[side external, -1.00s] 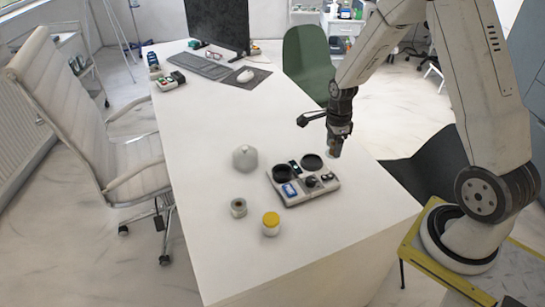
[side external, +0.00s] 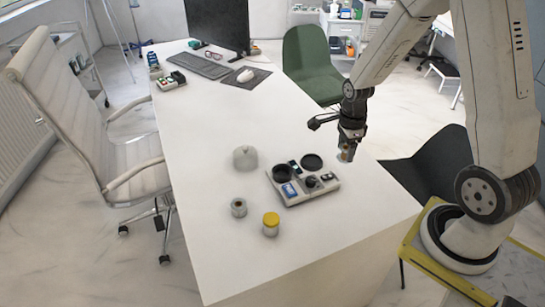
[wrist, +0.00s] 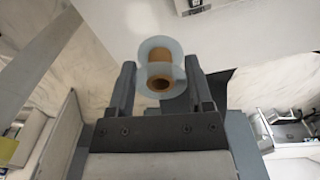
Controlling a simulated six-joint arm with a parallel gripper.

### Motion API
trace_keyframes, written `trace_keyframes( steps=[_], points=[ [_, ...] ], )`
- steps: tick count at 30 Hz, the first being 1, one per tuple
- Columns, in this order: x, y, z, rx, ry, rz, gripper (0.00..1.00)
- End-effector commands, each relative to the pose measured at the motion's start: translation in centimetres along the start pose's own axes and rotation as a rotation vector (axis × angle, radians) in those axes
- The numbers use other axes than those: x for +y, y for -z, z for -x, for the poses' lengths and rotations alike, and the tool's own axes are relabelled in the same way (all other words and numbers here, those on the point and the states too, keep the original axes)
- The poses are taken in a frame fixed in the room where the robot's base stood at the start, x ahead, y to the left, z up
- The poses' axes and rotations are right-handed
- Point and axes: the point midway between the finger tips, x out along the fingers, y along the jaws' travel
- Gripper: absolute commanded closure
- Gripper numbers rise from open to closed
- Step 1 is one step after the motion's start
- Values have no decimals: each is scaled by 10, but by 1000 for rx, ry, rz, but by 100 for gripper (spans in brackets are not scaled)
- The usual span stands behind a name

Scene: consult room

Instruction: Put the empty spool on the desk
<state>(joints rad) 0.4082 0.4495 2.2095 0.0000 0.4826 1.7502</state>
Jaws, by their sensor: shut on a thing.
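My gripper (side external: 348,138) is shut on the empty spool, near the desk's right edge in the side view. The spool (wrist: 160,50) has pale, see-through flanges and a brown hollow core, and sits between both fingers in the wrist view. It also shows small below the jaws in the side view (side external: 346,154). Its height over the surface is hard to tell. The white desk (side external: 330,225) runs across the middle of the side view, with bare surface at its front right.
A grey tray (side external: 323,184) with two dark round wells stands left of my gripper. Near it are a yellow-lidded jar (side external: 271,226), a small grey roll (side external: 238,207) and a pale lump (side external: 245,158). A monitor (side external: 218,24) and keyboard (side external: 201,66) are at the back.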

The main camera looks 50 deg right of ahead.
Motion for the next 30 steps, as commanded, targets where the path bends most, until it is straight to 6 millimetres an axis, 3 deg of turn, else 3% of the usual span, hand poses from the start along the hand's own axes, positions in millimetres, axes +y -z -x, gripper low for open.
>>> trace_keyframes(
  steps=[14, 20, 30],
  points=[
    [-14, -12, -3, 0, 1, 20, 89],
    [-38, -38, -8, 0, 0, 59, 89],
    [-84, -105, -24, 0, 0, 146, 89]
  ],
)
